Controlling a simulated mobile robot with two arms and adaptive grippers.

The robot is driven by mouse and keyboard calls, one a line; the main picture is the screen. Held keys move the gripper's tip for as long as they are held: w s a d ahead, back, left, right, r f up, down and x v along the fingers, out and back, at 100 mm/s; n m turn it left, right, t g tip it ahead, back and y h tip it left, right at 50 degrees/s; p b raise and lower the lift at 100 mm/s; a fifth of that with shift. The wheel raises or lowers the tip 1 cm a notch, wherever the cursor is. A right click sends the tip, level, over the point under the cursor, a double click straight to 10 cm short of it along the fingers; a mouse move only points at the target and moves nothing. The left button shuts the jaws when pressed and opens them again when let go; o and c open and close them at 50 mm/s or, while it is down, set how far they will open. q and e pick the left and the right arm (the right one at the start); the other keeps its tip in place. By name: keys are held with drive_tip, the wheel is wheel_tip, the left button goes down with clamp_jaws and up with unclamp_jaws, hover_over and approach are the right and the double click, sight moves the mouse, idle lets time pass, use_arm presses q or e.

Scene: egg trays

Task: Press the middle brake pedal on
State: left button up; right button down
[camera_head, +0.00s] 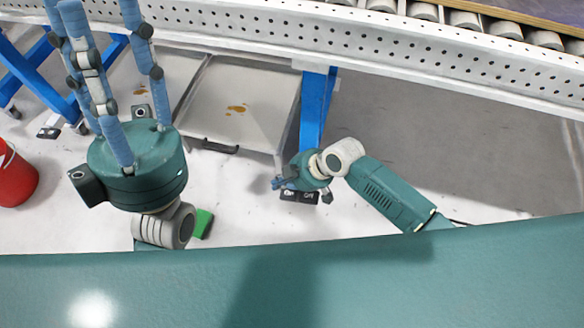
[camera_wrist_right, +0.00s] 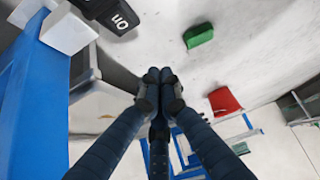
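A black brake pedal (camera_head: 299,196) with white ON and OFF lettering lies low by the foot of a blue leg, partly covered by my right gripper in the head view. In the right wrist view the pedal (camera_wrist_right: 112,14) is at the top left, with ON readable and the rest cut off. My right gripper (camera_head: 278,184) is beside the pedal. In the wrist view its fingertips (camera_wrist_right: 155,77) are together with nothing between them, apart from the pedal in the picture; contact cannot be told. My left gripper (camera_head: 95,20) has its fingers spread, empty, away from this pedal.
Blue legs (camera_head: 314,105) carry a perforated conveyor rail (camera_head: 330,38). A grey stained panel (camera_head: 240,105) lies left of the leg. Other small black pedals (camera_head: 48,132) are at the left. A red bucket (camera_head: 14,178) and a green block (camera_head: 202,223) are on the floor.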

use_arm(q)
drive_tip(key=w+d+f+g+y+p, duration=0.2)
drive_tip(key=w+f+g+y+p, duration=0.1)
drive_tip(key=w+f+g, duration=0.6)
drive_tip(key=w+f, duration=0.3)
drive_tip(key=w, duration=0.2)
drive_tip(key=shift+d, duration=0.15)
use_arm(e)
drive_tip(key=v, duration=0.7)
drive_tip(key=shift+r, duration=0.55)
use_arm(q)
drive_tip(key=shift+f, duration=0.1)
use_arm(e)
drive_tip(key=shift+s, duration=0.15)
